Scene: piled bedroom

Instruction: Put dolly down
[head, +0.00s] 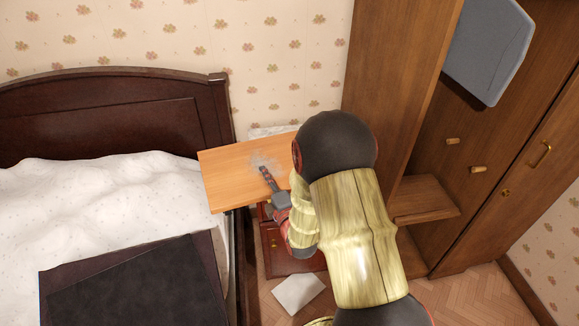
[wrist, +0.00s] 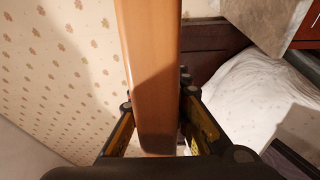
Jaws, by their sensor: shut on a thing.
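A flat light-brown wooden board (head: 225,175), which I take to be the dolly, is held between the bed and the wardrobe. No wheels show on it. My gripper (head: 267,178) is shut on its near edge, with one finger visible over its top face. In the wrist view the board (wrist: 150,60) stands edge-on between the two fingers of my gripper (wrist: 160,105). A faint grey smudge shows on its top face. My arm hides the board's right end.
A dark red cabinet (head: 275,250) stands below the board, partly hidden by my arm. A bed (head: 90,190) with a dark flat item (head: 140,290) is at left. A wooden wardrobe (head: 500,185) is at right. A white sheet (head: 299,293) lies on the floor.

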